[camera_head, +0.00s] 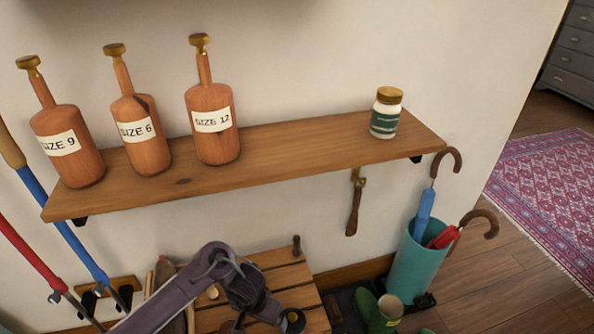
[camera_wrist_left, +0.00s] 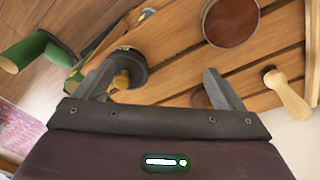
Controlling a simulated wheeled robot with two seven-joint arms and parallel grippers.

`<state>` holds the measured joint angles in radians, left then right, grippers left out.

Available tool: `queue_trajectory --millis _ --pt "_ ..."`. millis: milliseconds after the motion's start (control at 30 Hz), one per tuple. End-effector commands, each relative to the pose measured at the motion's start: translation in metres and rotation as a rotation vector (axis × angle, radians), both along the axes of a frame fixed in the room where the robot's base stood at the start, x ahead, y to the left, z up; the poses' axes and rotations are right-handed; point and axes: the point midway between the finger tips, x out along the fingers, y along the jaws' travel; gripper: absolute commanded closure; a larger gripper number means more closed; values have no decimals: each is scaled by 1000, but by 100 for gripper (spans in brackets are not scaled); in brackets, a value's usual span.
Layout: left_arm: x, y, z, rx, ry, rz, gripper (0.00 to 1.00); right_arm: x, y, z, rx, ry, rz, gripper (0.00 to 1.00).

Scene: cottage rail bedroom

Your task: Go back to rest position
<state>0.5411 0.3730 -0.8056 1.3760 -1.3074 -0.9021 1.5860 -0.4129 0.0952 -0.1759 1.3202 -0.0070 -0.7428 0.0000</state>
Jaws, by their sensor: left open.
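My left arm comes in from the lower left of the head view, over the slatted wooden bench (camera_head: 280,277). In the left wrist view my left gripper (camera_wrist_left: 156,86) is open, its two fingers spread over the bench slats (camera_wrist_left: 172,50). A dark round item with a yellowish knob (camera_wrist_left: 127,68) shows near the left finger. It lies partly behind the finger, and I cannot tell if they touch. Nothing is seen clamped between the fingers. My right gripper is in neither view.
A wall shelf (camera_head: 290,150) above the bench carries wooden stretchers marked SIZE 9 (camera_head: 68,148), SIZE 6 (camera_head: 142,135) and SIZE 12 (camera_head: 213,125), plus a jar (camera_head: 386,112). A teal umbrella stand (camera_head: 415,268) and green boots (camera_head: 384,313) are right. Poles lean left.

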Motion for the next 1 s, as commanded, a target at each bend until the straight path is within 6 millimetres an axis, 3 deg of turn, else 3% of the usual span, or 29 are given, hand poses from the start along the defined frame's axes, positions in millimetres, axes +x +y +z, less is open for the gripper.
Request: queue_trajectory --millis 300,467,567,700,1000 --pt "-15 -56 23 -120 -165 -68 9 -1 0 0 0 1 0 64" --pt "-25 -64 55 -155 -275 -40 9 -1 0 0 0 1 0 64" --pt "-36 -44 80 -138 -322 19 9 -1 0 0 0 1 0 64" --pt "-55 -2 103 -88 -328 94 9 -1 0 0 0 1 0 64" --pt "-99 65 128 -10 -267 191 9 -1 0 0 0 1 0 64"
